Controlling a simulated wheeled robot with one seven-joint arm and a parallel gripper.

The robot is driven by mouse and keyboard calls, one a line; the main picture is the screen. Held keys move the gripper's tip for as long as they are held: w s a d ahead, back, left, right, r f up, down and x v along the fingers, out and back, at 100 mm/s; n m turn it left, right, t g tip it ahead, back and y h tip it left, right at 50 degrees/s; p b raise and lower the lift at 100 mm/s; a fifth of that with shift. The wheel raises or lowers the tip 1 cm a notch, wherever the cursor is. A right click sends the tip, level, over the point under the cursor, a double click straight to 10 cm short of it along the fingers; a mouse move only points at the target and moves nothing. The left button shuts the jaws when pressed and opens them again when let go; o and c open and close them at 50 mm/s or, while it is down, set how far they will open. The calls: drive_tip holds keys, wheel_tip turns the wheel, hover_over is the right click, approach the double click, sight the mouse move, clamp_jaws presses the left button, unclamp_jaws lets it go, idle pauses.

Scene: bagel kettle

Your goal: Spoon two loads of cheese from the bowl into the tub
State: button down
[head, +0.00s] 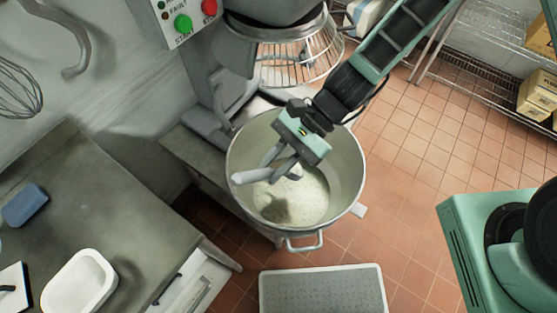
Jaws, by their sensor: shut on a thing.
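A large metal bowl (353,180) stands under the mixer and holds a pale, whitish mass (305,198), which looks like the cheese. My gripper (282,167) is over the bowl, pointing down into it. It is shut on a light grey, rod-like thing (247,178), probably the spoon's handle.
The grey counter (95,210) bears a blue sponge-like block (24,204) left of the bowl. The mixer's wire guard (300,62) hangs just above the bowl. A grey mat (322,290) lies on the tiled floor. Wire shelves with boxes (538,95) stand at the right.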

drive_tip(key=shift+t+h, duration=0.3)
drive_tip(key=shift+h, duration=0.2)
drive_tip(key=r+p, duration=0.2)
drive_tip(key=r, duration=0.1)
drive_tip(key=s+a+r+p, duration=0.1)
drive_tip(key=r+p, duration=0.2)
drive_tip(key=r, duration=0.1)
drive_tip(key=s+a+r+p, duration=0.1)
drive_tip(key=r+p, duration=0.2)
drive_tip(key=r, duration=0.1)
drive_tip(key=shift+s+r, duration=0.2)
drive_tip(key=shift+r, duration=0.05)
drive_tip(key=shift+a+f, duration=0.1)
drive_tip(key=s+a+f+n+t+h, duration=0.1)
drive_tip(key=s+a+f+t+h, duration=0.3)
drive_tip(key=s+a, duration=0.4)
drive_tip(key=shift+s+t+h, duration=0.4)
drive_tip(key=shift+s+t, duration=0.1)
drive_tip(key=shift+t, duration=0.1)
drive_tip(key=shift+s, duration=0.15)
